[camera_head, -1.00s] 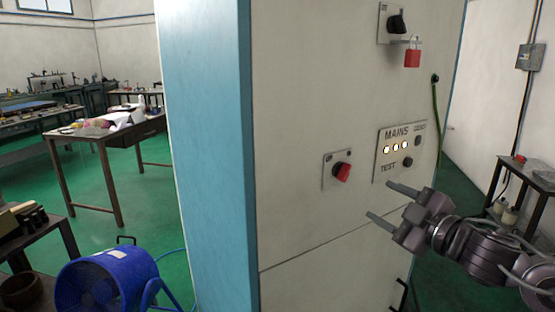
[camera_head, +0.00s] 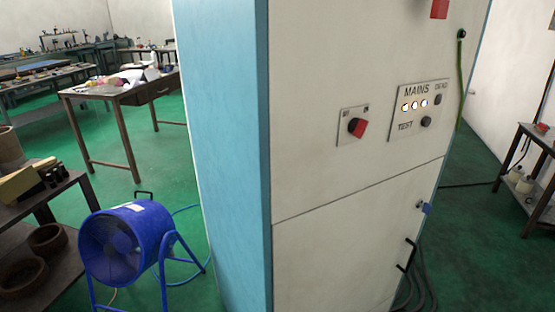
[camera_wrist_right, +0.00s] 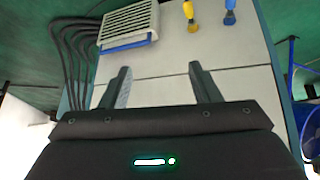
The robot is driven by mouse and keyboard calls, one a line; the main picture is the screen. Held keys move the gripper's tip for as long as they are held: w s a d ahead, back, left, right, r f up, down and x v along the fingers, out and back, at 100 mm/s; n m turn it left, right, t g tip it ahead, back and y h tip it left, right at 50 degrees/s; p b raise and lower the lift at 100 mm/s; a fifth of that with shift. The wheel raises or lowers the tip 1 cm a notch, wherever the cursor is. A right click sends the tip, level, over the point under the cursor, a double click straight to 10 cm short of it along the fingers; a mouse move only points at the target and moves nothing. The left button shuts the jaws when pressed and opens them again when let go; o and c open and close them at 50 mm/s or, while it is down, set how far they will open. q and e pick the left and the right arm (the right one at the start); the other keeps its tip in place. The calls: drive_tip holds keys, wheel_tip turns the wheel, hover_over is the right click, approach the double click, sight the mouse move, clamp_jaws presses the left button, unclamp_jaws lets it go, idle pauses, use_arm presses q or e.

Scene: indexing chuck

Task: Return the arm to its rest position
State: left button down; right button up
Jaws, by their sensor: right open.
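My right gripper (camera_wrist_right: 162,78) shows in the right wrist view with its two fingers apart and nothing between them. Behind the fingers is a pale panelled face with a vent grille (camera_wrist_right: 128,24), a yellow-handled part (camera_wrist_right: 190,14) and a blue-handled part (camera_wrist_right: 230,12). Neither arm shows in the head view. There the grey control cabinet (camera_head: 330,240) stands in the middle, with a red-handled rotary switch (camera_head: 357,127) and a MAINS panel (camera_head: 418,109) with three lit lamps. My left gripper is in neither view.
A blue fan (camera_head: 125,243) stands on the green floor left of the cabinet. A wooden table (camera_head: 125,92) is behind it, and a low shelf (camera_head: 60,265) is at the left edge. Dark cables (camera_wrist_right: 75,50) hang beside the cabinet in the wrist view. A stand (camera_head: 535,185) is at right.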

drive_tip(key=s+a+f+g, duration=0.2)
drive_tip(key=s+f, duration=0.2)
drive_tip(key=s, duration=0.6)
drive_tip(key=s+a+f+g, duration=0.2)
drive_tip(key=s+f, duration=0.3)
drive_tip(key=s, duration=0.5)
drive_tip(key=s+a+f+g, duration=0.1)
drive_tip(key=s+a+f, duration=0.3)
drive_tip(key=s, duration=0.6)
drive_tip(key=shift+f+g+h, duration=0.15)
drive_tip(key=shift+g+h, duration=0.15)
drive_tip(key=shift+g, duration=0.1)
